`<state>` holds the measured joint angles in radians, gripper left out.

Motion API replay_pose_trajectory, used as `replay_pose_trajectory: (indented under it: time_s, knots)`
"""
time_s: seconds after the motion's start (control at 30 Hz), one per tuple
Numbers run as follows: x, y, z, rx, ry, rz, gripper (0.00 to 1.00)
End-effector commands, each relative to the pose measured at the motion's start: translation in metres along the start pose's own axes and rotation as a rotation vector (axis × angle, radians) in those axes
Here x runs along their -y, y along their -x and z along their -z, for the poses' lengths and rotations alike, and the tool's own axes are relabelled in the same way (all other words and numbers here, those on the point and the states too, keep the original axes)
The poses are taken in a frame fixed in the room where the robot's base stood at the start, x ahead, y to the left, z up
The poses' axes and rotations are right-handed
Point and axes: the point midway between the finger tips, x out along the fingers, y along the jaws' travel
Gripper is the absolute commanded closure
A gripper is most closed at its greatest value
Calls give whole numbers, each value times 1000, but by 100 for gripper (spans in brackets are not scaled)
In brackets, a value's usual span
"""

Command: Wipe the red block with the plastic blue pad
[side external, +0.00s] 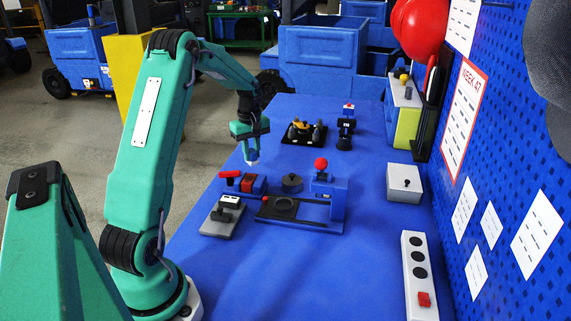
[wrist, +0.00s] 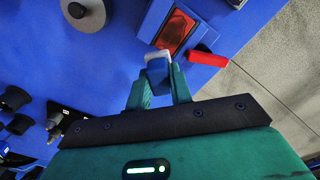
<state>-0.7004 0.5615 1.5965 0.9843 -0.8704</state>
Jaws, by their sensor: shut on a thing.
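My gripper (side external: 251,153) hangs over the blue table, just beyond the fixture that holds the red block in the side view. In the wrist view my gripper (wrist: 158,88) is shut on the blue pad (wrist: 157,70), which has a white edge at its tip. The pad's tip (side external: 252,161) shows small and pale below the fingers in the side view. The dark red block (wrist: 176,32) sits in a blue holder, just past the pad in the wrist view. It also shows in the side view (side external: 247,182), where a gap separates it from the pad.
A bright red bar (wrist: 207,57) sticks out beside the block's holder. A grey plate fixture (side external: 222,220) lies nearer the camera. A black tray (side external: 303,134) stands farther back. The table's front is mostly clear.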

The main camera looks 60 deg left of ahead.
Motion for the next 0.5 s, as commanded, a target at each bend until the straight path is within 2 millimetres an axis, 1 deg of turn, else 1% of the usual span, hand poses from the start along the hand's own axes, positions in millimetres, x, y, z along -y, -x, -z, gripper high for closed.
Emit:
replay_pose_trajectory:
  time_s: [0.23,0.3,0.33,0.37,0.5]
  knots:
    - [0,-23,0,1,0,1,97]
    - [0,-35,0,2,0,3,97]
    - [2,-35,-2,0,0,0,97]
    - [4,-34,-4,0,0,0,100]
    - [13,-35,-14,0,0,0,100]
